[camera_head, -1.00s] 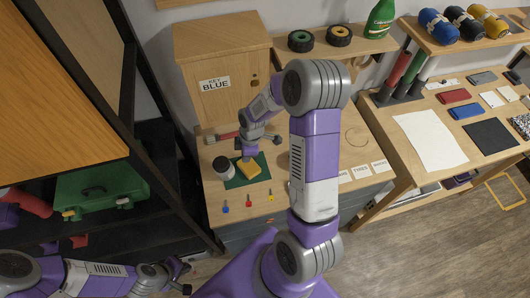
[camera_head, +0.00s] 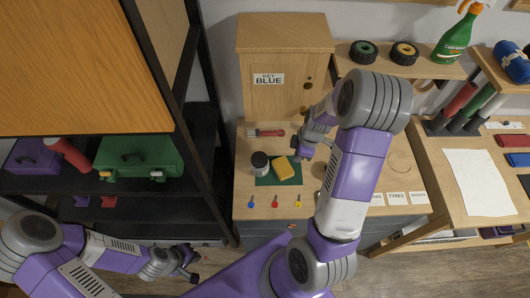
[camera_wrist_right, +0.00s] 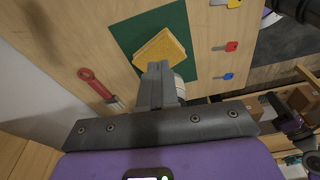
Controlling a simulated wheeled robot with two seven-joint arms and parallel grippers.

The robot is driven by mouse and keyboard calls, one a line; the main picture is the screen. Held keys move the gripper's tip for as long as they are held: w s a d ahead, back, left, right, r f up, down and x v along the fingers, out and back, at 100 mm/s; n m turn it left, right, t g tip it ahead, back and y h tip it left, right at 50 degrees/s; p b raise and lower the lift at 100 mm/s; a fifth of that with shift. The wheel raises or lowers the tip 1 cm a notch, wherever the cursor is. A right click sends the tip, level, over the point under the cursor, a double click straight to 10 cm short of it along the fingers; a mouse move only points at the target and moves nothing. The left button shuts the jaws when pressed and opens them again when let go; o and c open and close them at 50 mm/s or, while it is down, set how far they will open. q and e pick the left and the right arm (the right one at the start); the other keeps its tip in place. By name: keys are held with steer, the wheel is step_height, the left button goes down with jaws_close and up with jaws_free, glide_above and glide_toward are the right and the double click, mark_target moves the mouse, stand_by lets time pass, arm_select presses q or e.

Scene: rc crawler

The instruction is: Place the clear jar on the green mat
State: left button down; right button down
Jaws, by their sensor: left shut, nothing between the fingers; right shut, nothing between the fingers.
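The clear jar (camera_head: 260,164) with a dark lid stands upright at the left edge of the green mat (camera_head: 291,182). I cannot tell how much of its base is on the mat. A yellow sponge (camera_head: 284,170) lies on the mat right of the jar. In the wrist view the mat (camera_wrist_right: 124,33) and sponge (camera_wrist_right: 165,47) show, and the jar (camera_wrist_right: 181,88) is mostly hidden behind my fingers. My right gripper (camera_head: 302,154) is shut and empty, above the counter near the sponge; its fingers (camera_wrist_right: 158,68) point that way. My left gripper (camera_head: 192,268) is shut and empty at lower left, away from the mat.
A red-handled brush (camera_head: 266,133) lies behind the mat. Blue, red and yellow keys (camera_head: 275,202) lie in front. A wooden key cabinet (camera_head: 283,75) stands at the back. A shelf with a green case (camera_head: 138,158) is at left.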

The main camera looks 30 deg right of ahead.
mark_target(263, 159)
steer(key=w+a+p, duration=0.1)
steer(key=w+a, duration=0.1)
steer(key=a, duration=0.1)
steer(key=w+a+p, duration=0.1)
steer(key=w+a, duration=0.2)
steer(key=w+a+p, duration=0.1)
steer(key=w+a, duration=0.1)
steer(key=a, duration=0.1)
steer(key=shift+w, duration=0.25)
steer(key=shift+f, duration=0.75)
steer(key=shift+s+a+f+b, duration=0.1)
steer(key=shift+s+b, duration=0.1)
steer(key=shift+b, duration=0.25)
